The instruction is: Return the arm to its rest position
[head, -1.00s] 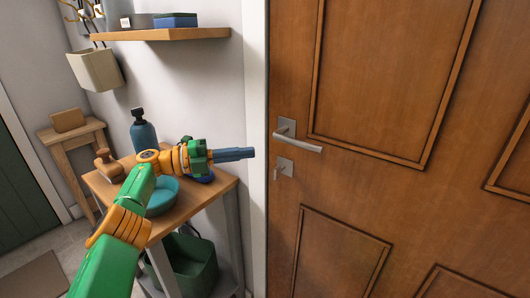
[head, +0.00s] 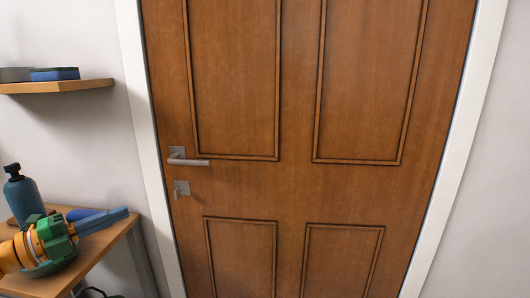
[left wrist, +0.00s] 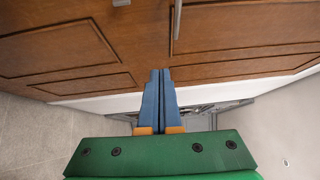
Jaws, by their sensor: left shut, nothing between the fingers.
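My left gripper (head: 104,219) comes in at the lower left of the head view, in front of the small wooden table. Its blue fingers point right and are closed together with nothing between them. The left wrist view also shows the closed fingers (left wrist: 159,95), pointing toward the brown door (left wrist: 60,50). In the head view the door (head: 300,185) is shut in its white frame, and the gripper is apart from it. My right gripper is in neither view.
The door has a metal lever handle (head: 188,158) and a key plate (head: 181,188) below it. A teal bottle (head: 23,196) stands on the wooden table (head: 108,240). A shelf (head: 58,86) with a blue box (head: 55,74) is on the wall above. The space before the door looks clear.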

